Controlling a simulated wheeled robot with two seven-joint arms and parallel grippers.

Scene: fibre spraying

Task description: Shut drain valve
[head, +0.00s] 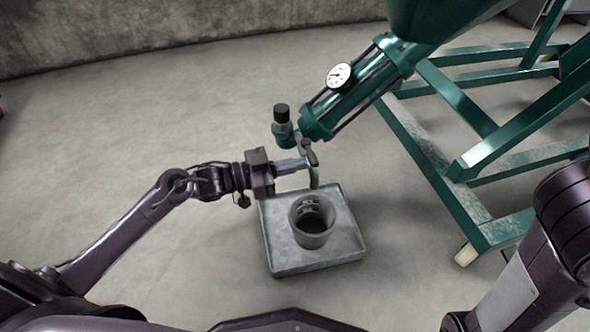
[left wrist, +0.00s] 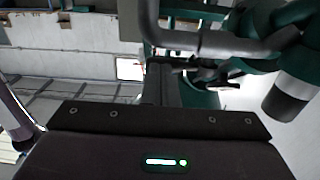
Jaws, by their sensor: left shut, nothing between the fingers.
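The drain valve (head: 311,154) is a small grey lever and bent pipe at the lower end of the green pump (head: 345,95). The pipe (head: 315,177) curves down above a metal bucket. My left gripper (head: 304,164) is shut and empty, its fingertips right at the valve lever and pipe; I cannot tell if they touch. In the left wrist view the grey pipe (left wrist: 235,46) runs across the top, close to the gripper fingers (left wrist: 158,80). The lever's exact angle is hard to read. My right gripper is not in view; only part of the right arm shows.
The bucket (head: 313,240) stands on a square grey tray (head: 345,258) on the floor. A black-capped green fitting (head: 282,126) sticks up beside the valve. A pressure gauge (head: 340,76) sits on the pump. A green frame (head: 440,170) stands right; the floor at left is clear.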

